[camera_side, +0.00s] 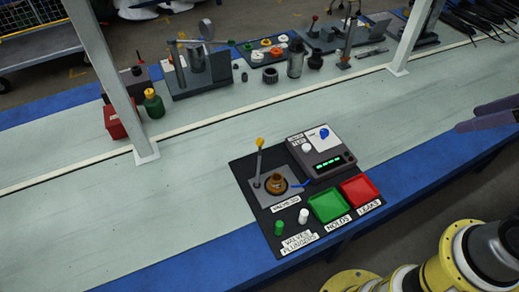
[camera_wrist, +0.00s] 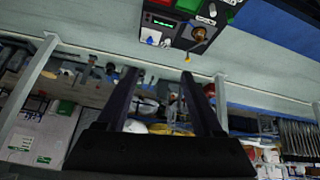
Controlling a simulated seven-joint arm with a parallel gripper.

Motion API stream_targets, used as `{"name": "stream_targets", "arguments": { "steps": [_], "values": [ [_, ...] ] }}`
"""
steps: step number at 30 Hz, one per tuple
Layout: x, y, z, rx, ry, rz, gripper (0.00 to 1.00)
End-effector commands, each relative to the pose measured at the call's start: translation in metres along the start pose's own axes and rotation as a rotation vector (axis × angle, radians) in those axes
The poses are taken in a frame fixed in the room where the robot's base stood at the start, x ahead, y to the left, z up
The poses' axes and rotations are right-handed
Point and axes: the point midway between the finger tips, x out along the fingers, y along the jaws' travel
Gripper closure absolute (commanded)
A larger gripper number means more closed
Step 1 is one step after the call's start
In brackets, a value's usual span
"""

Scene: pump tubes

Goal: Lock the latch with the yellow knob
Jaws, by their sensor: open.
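The latch's yellow knob (camera_side: 260,142) tops a thin grey lever that stands roughly upright at the left of the dark board (camera_side: 240,168). It also shows in the wrist view (camera_wrist: 187,58). A brown round part (camera_side: 276,184) sits in the grey fixture beside the lever, above the label "VALVE-SD". It shows in the wrist view too (camera_wrist: 200,33). My gripper (camera_side: 468,118) is at the right edge of the side view, far from the knob. In the wrist view (camera_wrist: 160,75) its two dark fingers are spread with nothing between them.
On the board are a green tray (camera_side: 328,206), a red tray (camera_side: 360,191), a dark box with a green display (camera_side: 321,152), and green and white plungers (camera_side: 303,216). A white post (camera_side: 108,80) stands back left. The bench left of the board is clear.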

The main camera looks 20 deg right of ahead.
Motion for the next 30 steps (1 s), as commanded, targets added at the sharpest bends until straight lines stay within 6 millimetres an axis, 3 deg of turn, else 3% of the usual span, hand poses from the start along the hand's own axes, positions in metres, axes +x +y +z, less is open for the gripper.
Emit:
{"name": "stream_targets", "arguments": {
  "steps": [3,7,14,21,25,30],
  "values": [
    [-0.006,-0.002,-0.048,-0.11,0.082,-0.025,0.32],
    [-0.001,-0.005,-0.092,-0.201,0.124,-0.052,0.32],
    [0.035,-0.013,-0.172,-0.345,0.163,-0.105,0.32],
    [0.113,-0.029,-0.244,-0.47,0.168,-0.165,0.32],
    [0.168,-0.041,-0.268,-0.519,0.153,-0.195,0.32],
    [0.249,-0.062,-0.28,-0.563,0.112,-0.24,0.32]
  ]
}}
